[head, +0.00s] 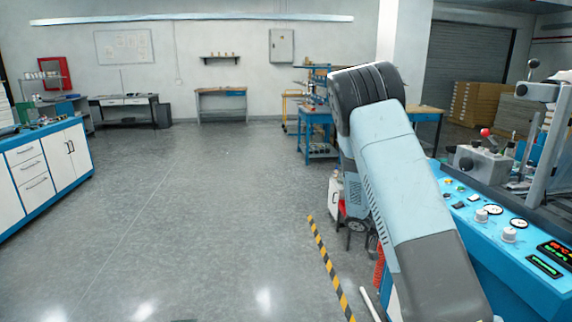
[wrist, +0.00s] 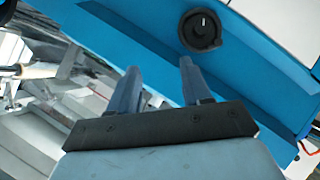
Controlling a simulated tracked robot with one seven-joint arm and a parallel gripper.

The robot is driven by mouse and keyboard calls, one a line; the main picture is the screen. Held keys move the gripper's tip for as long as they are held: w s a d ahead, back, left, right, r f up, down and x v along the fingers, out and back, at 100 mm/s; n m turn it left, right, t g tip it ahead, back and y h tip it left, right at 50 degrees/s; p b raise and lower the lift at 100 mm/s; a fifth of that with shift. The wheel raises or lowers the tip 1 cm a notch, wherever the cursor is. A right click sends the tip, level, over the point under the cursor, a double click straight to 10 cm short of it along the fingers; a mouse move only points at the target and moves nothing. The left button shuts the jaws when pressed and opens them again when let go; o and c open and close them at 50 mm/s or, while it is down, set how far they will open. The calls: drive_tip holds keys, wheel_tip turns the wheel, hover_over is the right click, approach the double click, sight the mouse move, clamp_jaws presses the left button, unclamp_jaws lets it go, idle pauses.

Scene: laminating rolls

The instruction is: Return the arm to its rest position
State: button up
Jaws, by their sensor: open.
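My arm (head: 400,180) rises from the lower right of the head view and bends at a dark joint near the top. My gripper is hidden from the head view. In the wrist view my gripper (wrist: 158,78) shows two blue-grey fingers set apart, with nothing between them. Beyond the fingertips is a blue panel edge with a black round knob (wrist: 201,29). I cannot tell how far the fingers are from the panel.
A blue control panel (head: 475,230) with gauges, knobs and a red-balled lever stands close on the right. A striped floor line (head: 330,268) runs beside my arm. Blue-white cabinets (head: 40,172) stand at left. The middle floor is clear.

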drive_tip(key=s+a+r+n+t+y, duration=0.2)
drive_tip(key=s+a+r+n+y, duration=0.1)
drive_tip(key=s+r, duration=0.6)
drive_tip(key=s+a+r+n+t+y, duration=0.3)
drive_tip(key=s+a+r+n+y, duration=0.1)
drive_tip(key=s+a+r, duration=0.4)
drive_tip(key=s+a+r+n+t+y, duration=0.3)
drive_tip(key=s+a+r+y, duration=0.2)
drive_tip(key=s+r, duration=0.6)
drive_tip(key=shift+s+a+r+n, duration=0.25)
drive_tip(key=shift+s+a+n, duration=0.2)
drive_tip(key=shift+s, duration=0.15)
